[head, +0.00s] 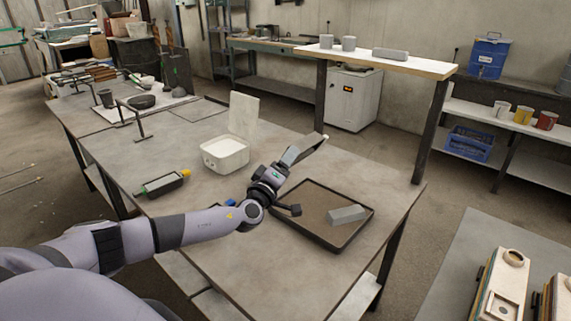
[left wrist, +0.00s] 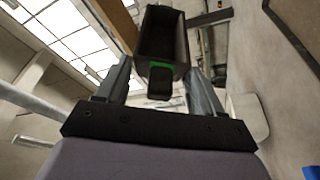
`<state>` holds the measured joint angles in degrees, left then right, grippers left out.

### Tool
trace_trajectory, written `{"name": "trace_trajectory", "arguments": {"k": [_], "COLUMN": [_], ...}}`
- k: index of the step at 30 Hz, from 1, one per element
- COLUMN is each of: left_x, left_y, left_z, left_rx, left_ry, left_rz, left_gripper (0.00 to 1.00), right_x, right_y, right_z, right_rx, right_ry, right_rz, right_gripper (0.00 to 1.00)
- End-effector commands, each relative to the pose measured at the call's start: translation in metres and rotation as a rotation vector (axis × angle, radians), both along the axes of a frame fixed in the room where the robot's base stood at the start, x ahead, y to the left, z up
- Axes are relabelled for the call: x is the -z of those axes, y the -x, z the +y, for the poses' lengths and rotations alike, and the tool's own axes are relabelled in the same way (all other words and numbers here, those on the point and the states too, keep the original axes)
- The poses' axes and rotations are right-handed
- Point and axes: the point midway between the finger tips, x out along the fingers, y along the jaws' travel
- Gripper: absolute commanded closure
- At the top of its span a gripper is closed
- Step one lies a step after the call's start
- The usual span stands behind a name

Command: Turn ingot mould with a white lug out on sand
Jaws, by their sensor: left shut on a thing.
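My left gripper (head: 280,170) is shut on a dark, trough-shaped mould (head: 303,150), which it holds tilted in the air beyond the sand tray's far left side. A pale tip, probably the white lug, shows at its far upper end. In the left wrist view the mould (left wrist: 163,45) sits between the fingers, a green band at its near end; its cavity is dark and looks empty. The black-rimmed sand tray (head: 361,232) lies on the table with brown sand in it. A grey ingot (head: 347,214) lies on the sand at the right. My right gripper is out of view.
A white tub (head: 225,154) and an upright pale board (head: 244,115) stand behind. A dark mould with a yellow lug (head: 162,184) lies at left. A blue piece (head: 230,203) shows partly behind my arm. A raised shelf (head: 400,62) stands back right.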

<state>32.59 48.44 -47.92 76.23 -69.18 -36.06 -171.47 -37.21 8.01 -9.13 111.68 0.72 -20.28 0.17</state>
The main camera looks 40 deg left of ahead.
Motion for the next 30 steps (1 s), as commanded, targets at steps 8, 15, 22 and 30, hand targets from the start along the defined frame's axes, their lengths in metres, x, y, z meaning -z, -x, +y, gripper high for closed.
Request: {"name": "trace_trajectory", "arguments": {"k": [8,15,22,30], "left_x": [-0.0037,-0.0038,-0.0045,-0.0043], "left_y": [-0.0005,-0.0007,-0.0007,-0.0008], "left_z": [-0.0005,-0.0001,-0.0004,-0.0001], "left_rx": [0.003,0.003,0.006,0.007], "left_ry": [0.319,0.432,0.643,0.89], "left_rz": [0.012,0.019,0.033,0.047], "left_gripper": [0.81,0.81,0.81,0.81], "right_x": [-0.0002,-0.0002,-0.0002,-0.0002], "right_y": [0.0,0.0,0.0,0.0], "right_z": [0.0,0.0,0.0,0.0], "right_rx": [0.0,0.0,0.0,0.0], "right_ry": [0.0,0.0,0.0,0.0], "right_rz": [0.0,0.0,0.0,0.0], "right_gripper": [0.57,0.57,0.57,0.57]}}
